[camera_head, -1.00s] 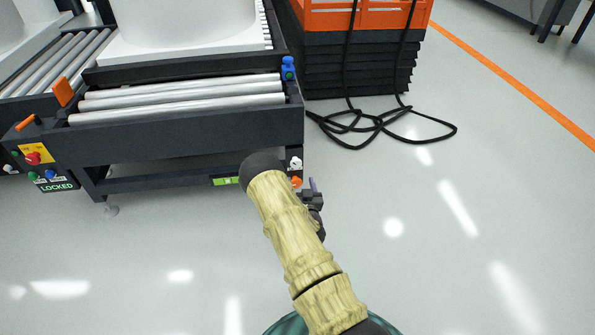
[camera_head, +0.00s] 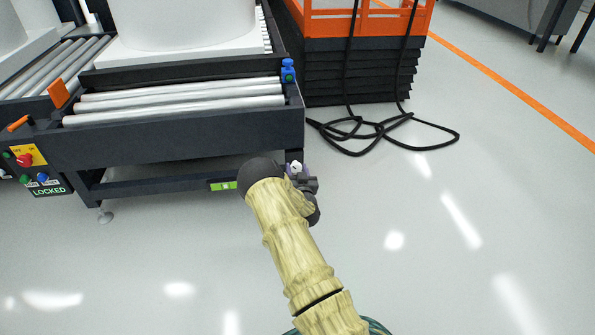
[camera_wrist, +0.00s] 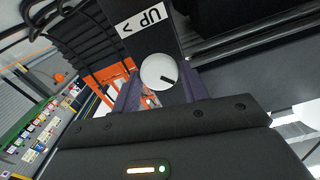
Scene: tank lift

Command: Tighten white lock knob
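The white lock knob (camera_head: 296,167) is on the corner post of the roller table, low at its right end. In the wrist view the knob (camera_wrist: 158,71) is a round white disc with a short dark mark, below an "UP" label (camera_wrist: 142,19). My gripper (camera_head: 305,178) is right at the knob in the head view, partly covering the post. In the wrist view my gripper's purple fingers (camera_wrist: 159,84) stand apart, one on each side of the knob. I cannot tell whether they touch it.
The roller table (camera_head: 190,138) fills the upper left. A control panel (camera_head: 38,170) reading "LOCKED" is at far left. An orange-topped black lift stack (camera_head: 350,75) stands behind, with loose black cable (camera_head: 375,135) on the floor.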

